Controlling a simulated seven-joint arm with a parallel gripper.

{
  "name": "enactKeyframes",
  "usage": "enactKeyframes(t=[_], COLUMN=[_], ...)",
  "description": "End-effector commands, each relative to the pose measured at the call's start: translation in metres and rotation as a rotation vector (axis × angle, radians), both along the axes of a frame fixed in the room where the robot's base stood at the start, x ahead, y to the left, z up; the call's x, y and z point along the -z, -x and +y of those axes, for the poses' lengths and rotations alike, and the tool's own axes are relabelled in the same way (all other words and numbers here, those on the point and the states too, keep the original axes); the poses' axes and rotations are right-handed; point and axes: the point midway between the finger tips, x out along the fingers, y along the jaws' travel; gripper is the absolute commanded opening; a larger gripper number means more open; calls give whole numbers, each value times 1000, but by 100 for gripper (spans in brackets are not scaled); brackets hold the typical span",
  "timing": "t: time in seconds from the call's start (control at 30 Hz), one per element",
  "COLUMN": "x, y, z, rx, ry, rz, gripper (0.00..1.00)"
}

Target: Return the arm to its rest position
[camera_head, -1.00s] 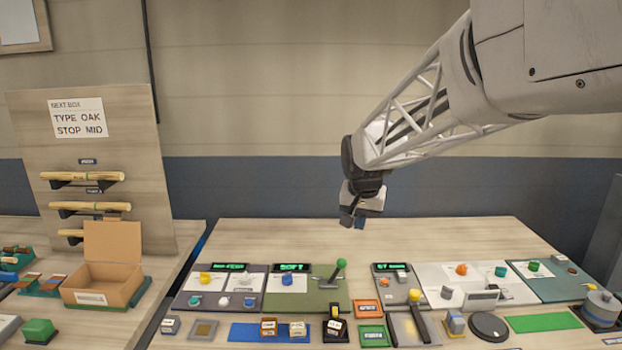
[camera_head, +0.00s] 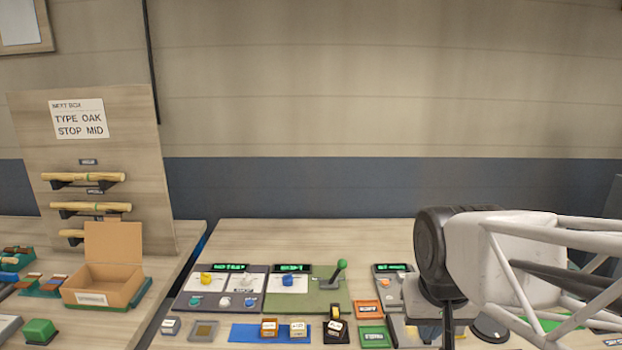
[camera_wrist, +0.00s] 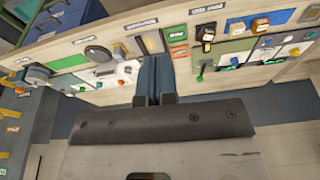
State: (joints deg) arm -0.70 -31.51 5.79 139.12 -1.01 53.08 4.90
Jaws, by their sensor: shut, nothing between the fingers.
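My gripper shows in the wrist view (camera_wrist: 154,80), with its two dark fingers together and nothing between them. In the head view my arm fills the lower right and covers the right part of the bench. The wrist's dark round joint stands in front of the panels there, and the fingertips are hidden or out of frame.
The bench carries control panels with a green-knobbed lever (camera_head: 341,264), a blue mat (camera_head: 262,333) with small blocks, and a black disc (camera_head: 489,329). An open cardboard box (camera_head: 106,279) stands on the left table, below dowels (camera_head: 84,177) on a board. The bench's back strip is bare.

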Motion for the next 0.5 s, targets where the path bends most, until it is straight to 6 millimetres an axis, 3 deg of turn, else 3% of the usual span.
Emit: enactKeyframes(t=[0.1,0.2,0.5], x=[10,16,23], y=[29,45,59], z=[-3,-5,-6], rx=[-17,-30,-44], ry=[4,7,9], rz=[0,1,4], gripper=[0,0,0])
